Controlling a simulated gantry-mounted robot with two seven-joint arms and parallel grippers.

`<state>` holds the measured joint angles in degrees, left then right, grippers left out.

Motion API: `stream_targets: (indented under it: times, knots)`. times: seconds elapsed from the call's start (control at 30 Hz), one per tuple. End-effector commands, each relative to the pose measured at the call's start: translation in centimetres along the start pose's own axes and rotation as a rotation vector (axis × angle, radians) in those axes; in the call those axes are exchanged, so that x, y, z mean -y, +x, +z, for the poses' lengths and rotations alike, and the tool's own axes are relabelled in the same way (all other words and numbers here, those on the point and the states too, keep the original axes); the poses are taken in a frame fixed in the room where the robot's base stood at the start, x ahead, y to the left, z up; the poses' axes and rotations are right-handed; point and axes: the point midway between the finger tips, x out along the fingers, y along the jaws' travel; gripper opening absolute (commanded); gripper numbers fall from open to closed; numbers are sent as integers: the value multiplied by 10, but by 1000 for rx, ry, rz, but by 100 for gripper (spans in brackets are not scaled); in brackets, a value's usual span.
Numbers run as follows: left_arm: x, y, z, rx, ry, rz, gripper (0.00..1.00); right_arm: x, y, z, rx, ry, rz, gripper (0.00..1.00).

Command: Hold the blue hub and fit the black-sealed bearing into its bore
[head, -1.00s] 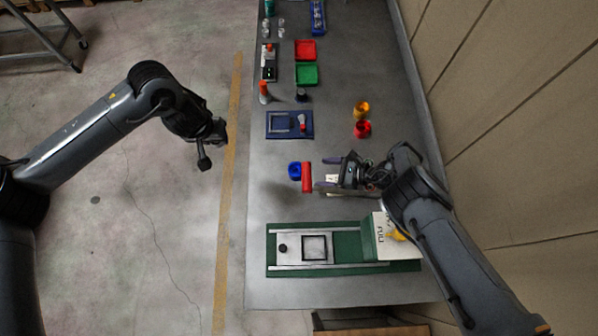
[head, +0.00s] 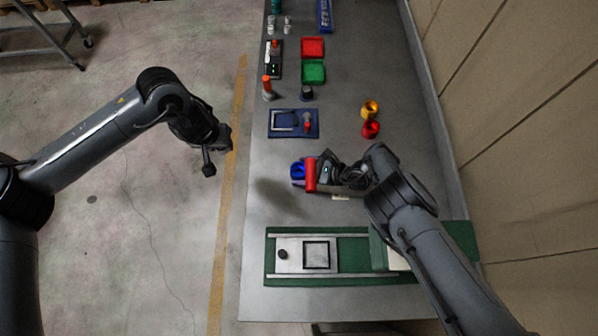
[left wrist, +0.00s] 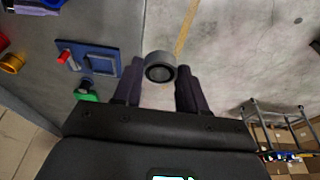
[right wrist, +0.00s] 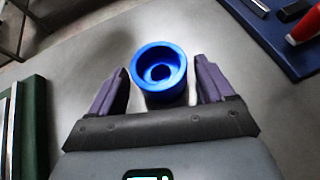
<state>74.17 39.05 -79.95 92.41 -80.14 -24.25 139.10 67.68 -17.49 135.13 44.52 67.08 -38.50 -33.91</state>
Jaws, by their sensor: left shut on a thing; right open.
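The blue hub (head: 298,170) stands on the grey table, its round bore facing up in the right wrist view (right wrist: 158,70). My right gripper (right wrist: 161,80) is open, with one finger on each side of the hub; small gaps show between the fingers and the hub. The bearing (left wrist: 160,68), a grey ring with a dark sealed face, is between the fingers of my left gripper (left wrist: 160,84), which is shut on it. In the head view my left gripper (head: 224,138) is left of the table's edge, over the floor, well apart from the hub; the bearing is hard to make out there.
A green fixture (head: 350,279) lies at the front; a blue tray (head: 313,132) lies behind the hub. Red (head: 371,129) and yellow (head: 370,108) cups stand at right. The table between its left edge and hub is clear.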

Motion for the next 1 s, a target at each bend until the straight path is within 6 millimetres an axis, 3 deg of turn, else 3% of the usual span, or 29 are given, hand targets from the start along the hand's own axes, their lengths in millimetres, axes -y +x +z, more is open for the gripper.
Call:
stream_targets:
  times: [0.47,0.73,1.0]
  knots:
    - [0,4,1,-1,0,0,9,0,8,0,0,-1,-1,81]
    - [0,4,1,0,0,0,9,0,8,0,0,-1,-1,47]
    - [0,4,1,0,0,0,9,0,8,0,0,-1,-1,46]
